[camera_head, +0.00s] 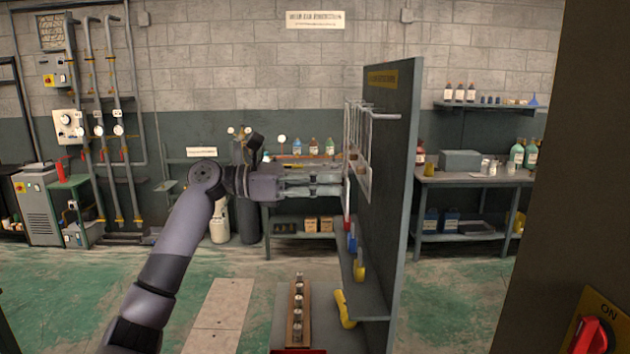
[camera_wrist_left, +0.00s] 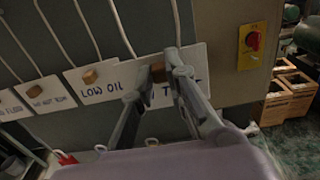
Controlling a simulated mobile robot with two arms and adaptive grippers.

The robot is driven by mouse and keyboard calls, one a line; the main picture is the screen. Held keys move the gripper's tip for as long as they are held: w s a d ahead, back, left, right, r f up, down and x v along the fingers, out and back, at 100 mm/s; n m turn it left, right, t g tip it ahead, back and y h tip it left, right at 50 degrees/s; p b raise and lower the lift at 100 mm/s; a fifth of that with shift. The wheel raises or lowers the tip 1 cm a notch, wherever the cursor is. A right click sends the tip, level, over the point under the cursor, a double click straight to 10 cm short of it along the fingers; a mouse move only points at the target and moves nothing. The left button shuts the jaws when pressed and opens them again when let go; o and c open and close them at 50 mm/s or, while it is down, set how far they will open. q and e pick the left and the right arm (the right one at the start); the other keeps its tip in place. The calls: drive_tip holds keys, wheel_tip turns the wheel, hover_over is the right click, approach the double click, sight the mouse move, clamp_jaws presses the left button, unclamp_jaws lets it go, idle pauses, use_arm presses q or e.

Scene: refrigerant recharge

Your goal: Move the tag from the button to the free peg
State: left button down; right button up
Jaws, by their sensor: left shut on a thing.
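My left gripper (camera_head: 342,185) reaches right to the dark upright board (camera_head: 400,170). It is shut on the small wooden block of a white tag (camera_wrist_left: 196,87); the block (camera_wrist_left: 157,72) shows between the fingers in the left wrist view. The tag's lettering is mostly hidden by the fingers. To its left hang a LOW OIL tag (camera_wrist_left: 100,84) and a DO NOT RUN tag (camera_wrist_left: 45,94), each with a wooden block and a pale cord. A red button on a yellow plate (camera_wrist_left: 250,46) has no tag on it. I cannot make out a free peg. My right gripper is out of view.
A shelf on the board holds blue and yellow items (camera_head: 359,268). A wooden rack (camera_head: 296,318) with metal pieces stands below. A red ON knob (camera_head: 592,338) is at the right front. Wooden crates (camera_wrist_left: 285,98) are on the floor. Open floor lies left.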

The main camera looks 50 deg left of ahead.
sight(344, 187)
use_arm(q)
drive_tip(key=shift+x, duration=0.8)
drive_tip(key=shift+p+x, duration=0.75)
drive_tip(key=shift+x, duration=1.6)
drive_tip(key=shift+a+f, duration=0.1)
drive_tip(key=shift+f, duration=0.5)
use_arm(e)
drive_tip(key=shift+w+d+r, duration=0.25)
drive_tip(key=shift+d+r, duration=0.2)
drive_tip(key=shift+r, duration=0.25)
use_arm(q)
drive_tip(key=c, duration=1.5)
unclamp_jaws()
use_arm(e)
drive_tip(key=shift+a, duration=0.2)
use_arm(q)
drive_tip(key=shift+s, duration=0.1)
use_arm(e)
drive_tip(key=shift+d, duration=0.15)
